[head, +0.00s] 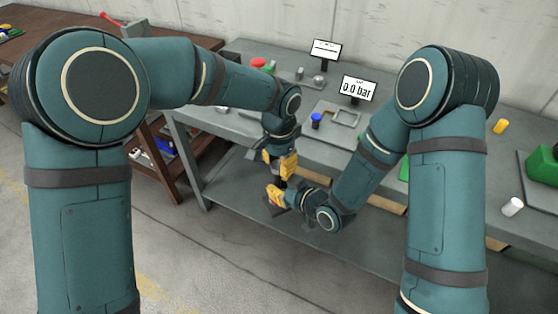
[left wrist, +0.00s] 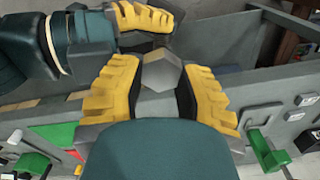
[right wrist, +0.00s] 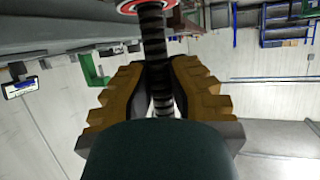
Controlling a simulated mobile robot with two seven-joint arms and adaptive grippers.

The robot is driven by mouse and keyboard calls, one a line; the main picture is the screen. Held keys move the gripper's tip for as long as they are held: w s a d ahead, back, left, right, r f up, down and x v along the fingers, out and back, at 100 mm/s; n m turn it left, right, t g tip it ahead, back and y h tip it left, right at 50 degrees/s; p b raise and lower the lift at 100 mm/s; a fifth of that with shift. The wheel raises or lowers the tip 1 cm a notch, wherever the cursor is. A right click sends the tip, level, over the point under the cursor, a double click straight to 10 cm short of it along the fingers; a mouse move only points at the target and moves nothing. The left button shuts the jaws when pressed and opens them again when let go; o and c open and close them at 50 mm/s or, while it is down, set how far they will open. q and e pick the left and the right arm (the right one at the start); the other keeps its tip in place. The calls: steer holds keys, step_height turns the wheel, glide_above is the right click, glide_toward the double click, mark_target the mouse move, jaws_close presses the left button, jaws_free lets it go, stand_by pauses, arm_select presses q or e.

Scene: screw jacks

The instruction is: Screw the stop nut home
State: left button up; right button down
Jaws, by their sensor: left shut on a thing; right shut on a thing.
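My left gripper (head: 282,176) is shut on a grey hexagonal piece (left wrist: 162,71), which looks like the stop nut and shows between its yellow fingers in the left wrist view. My right gripper (head: 273,195) is just below the left one in the head view. It is shut on a dark threaded screw (right wrist: 153,45), which runs between its fingers in the right wrist view. A red and white ring (right wrist: 145,5) surrounds the screw at the top of that view. The fingers hide part of the thread. I cannot tell how the nut sits on the screw.
The grey workbench (head: 206,118) stands behind the grippers, with a lower shelf (head: 235,180). On top are a screen reading 0.0 bar (head: 357,89), a blue-capped part (head: 316,119), a red button (head: 258,63) and a white cylinder (head: 512,206). A brown table (head: 165,45) stands left.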

arm_select(q)
steer(key=shift+f, duration=0.1)
steer(key=o, duration=1)
steer(key=shift+r, duration=2.25)
